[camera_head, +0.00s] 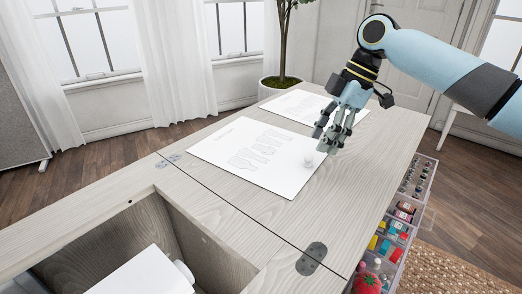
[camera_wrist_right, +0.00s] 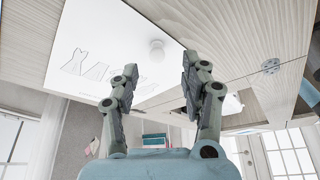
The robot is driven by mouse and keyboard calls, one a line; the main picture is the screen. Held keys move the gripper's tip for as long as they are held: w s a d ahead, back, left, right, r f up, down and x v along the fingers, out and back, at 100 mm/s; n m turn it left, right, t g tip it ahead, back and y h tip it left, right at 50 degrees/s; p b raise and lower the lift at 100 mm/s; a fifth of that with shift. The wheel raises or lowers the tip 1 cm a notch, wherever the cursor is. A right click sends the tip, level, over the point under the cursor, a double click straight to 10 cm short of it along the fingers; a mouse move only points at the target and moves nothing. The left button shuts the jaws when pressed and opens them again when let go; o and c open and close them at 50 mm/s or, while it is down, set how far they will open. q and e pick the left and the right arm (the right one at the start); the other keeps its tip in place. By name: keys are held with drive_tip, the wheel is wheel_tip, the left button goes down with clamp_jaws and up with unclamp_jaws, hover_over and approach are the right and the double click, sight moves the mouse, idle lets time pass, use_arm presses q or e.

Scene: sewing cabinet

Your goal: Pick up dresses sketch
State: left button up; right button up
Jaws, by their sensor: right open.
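A white sheet with outlined dress shapes (camera_head: 225,160) lies flat on the wooden cabinet top, and its drawings also show in the right wrist view (camera_wrist_right: 75,62). A second white sheet with faint drawings (camera_head: 290,103) lies farther back. My right gripper (camera_head: 322,143) is open and empty, fingers pointing down, above the right edge of the near sheet. Its two fingers show apart in the right wrist view (camera_wrist_right: 160,75). My left gripper is out of view.
The wooden cabinet top (camera_head: 280,225) has a clear strip in front of the sheet. An open well at front left holds a white object (camera_head: 145,275). Clear drawers with spools (camera_head: 390,240) and a red pincushion (camera_head: 367,284) are at the right. A potted plant (camera_head: 272,88) stands behind.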

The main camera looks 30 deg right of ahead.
sight(313, 151)
drive_tip(key=shift+w+a+f, duration=0.15)
drive_tip(key=shift+f, duration=0.2)
drive_tip(key=b+x, duration=0.1)
drive_tip(key=x, duration=0.2)
drive_tip(key=shift+w+a+f, duration=0.2)
drive_tip(key=shift+f, duration=0.1)
drive_tip(key=shift+w+a+f, duration=0.1)
drive_tip(key=shift+a+f, duration=0.05)
drive_tip(key=shift+f, duration=0.3)
drive_tip(key=shift+c, duration=1)
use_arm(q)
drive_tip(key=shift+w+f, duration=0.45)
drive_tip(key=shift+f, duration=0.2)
use_arm(e)
clamp_jaws()
